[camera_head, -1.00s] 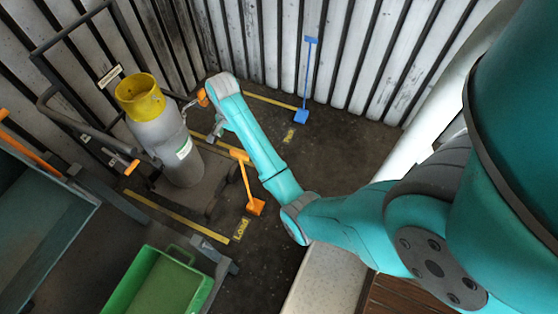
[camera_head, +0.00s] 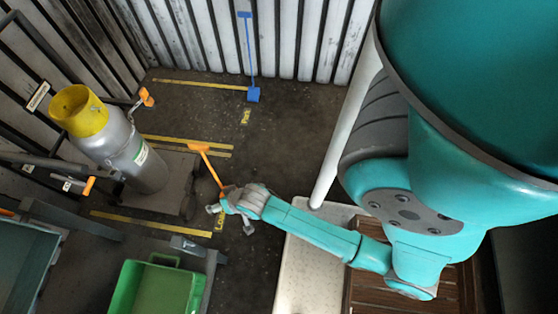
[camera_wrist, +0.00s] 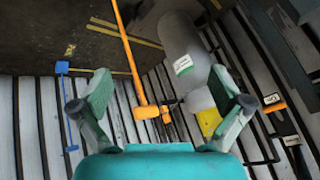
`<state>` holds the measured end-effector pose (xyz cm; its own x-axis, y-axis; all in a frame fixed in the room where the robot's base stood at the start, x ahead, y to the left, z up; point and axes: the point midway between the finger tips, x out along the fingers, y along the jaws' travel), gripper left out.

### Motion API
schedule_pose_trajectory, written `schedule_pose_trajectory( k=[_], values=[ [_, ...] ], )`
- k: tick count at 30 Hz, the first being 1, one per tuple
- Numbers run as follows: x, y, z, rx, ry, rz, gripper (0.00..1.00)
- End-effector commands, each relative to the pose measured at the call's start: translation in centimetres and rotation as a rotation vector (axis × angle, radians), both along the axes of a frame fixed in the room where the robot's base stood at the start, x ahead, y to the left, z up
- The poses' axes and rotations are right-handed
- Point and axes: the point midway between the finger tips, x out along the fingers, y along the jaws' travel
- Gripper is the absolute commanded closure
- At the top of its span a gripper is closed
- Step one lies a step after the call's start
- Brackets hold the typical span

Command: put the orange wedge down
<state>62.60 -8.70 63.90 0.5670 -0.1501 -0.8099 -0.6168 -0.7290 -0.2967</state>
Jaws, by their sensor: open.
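The orange wedge (camera_head: 209,165) has a long thin handle with a crossbar at its top end. It stands tilted in the picture near the yellow floor lines in the head view, and its lower end is hidden behind my gripper (camera_head: 230,218). My gripper is open with nothing between its fingers that I can see it holding. In the wrist view the orange handle (camera_wrist: 129,55) runs down from the top edge to its crossbar, seen beyond the gap between my open fingers (camera_wrist: 160,85). Its foot is out of that view.
A grey gas cylinder (camera_head: 140,155) with a yellow collar stands left on a trolley. A blue long-handled wedge (camera_head: 249,55) stands near the corrugated wall. A green bin (camera_head: 155,290) is at the bottom. Dark floor (camera_head: 290,130) lies free right of the orange wedge.

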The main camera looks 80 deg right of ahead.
Motion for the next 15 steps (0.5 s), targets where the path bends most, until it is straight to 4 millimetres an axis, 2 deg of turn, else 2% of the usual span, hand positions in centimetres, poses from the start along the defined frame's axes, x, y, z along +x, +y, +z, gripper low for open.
schedule_pose_trajectory(
  k=[1,8,15],
  values=[
    [-1.7,1.0,0.3,-0.022,-0.023,0.038,0.00],
    [-7.4,4.2,4.3,-0.151,-0.173,0.207,0.00],
    [-13.1,6.6,10.8,-0.293,-0.335,0.363,0.00]
  ],
)
